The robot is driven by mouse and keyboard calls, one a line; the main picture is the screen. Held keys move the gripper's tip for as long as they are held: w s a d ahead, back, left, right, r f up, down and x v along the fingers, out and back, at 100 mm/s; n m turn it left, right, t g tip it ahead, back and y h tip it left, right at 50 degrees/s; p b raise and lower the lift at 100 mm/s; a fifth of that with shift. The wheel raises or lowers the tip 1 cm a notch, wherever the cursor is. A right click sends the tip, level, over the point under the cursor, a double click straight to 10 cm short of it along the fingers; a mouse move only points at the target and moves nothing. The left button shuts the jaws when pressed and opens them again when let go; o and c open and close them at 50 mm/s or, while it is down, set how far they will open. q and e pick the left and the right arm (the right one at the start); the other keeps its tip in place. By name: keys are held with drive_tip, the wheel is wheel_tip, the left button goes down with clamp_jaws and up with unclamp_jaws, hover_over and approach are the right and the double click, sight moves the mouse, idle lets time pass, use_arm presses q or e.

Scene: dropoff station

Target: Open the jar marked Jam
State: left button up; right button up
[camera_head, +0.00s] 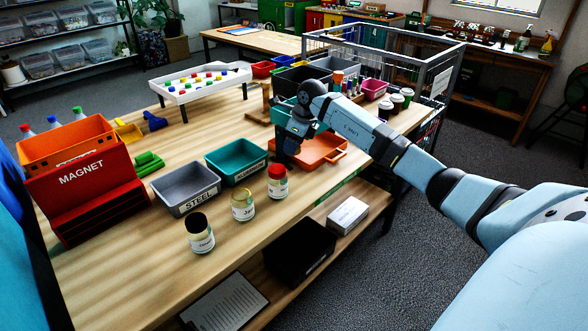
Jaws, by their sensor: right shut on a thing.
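Three labelled glass jars stand upright in a row near the table's front edge: a black-topped jar (200,234), a middle jar (243,206) with a pale yellowish top, and a red-lidded jar (277,183). The middle jar's small label seems to read Jam; whether a lid sits on it is too small to tell. My right gripper (287,152) points down beyond the red-lidded jar, beside the orange tray, apart from all three jars. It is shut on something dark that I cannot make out. My left gripper is not in view.
The grey STEEL bin (184,208) and a teal bin (222,172) stand behind the jars. The orange tray (325,158) lies right of my gripper. A red MAGNET box (84,207) stands at left. The wooden table (130,270) is clear at front left.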

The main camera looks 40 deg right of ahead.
hover_over(291, 177)
drive_tip(key=s, duration=0.1)
wheel_tip(291, 177, down, 5)
drive_tip(key=shift+d+f, duration=0.1)
drive_tip(key=shift+d, duration=0.05)
wheel_tip(291, 177, down, 5)
drive_tip(key=shift+r, duration=0.1)
drive_tip(key=o, duration=0.7)
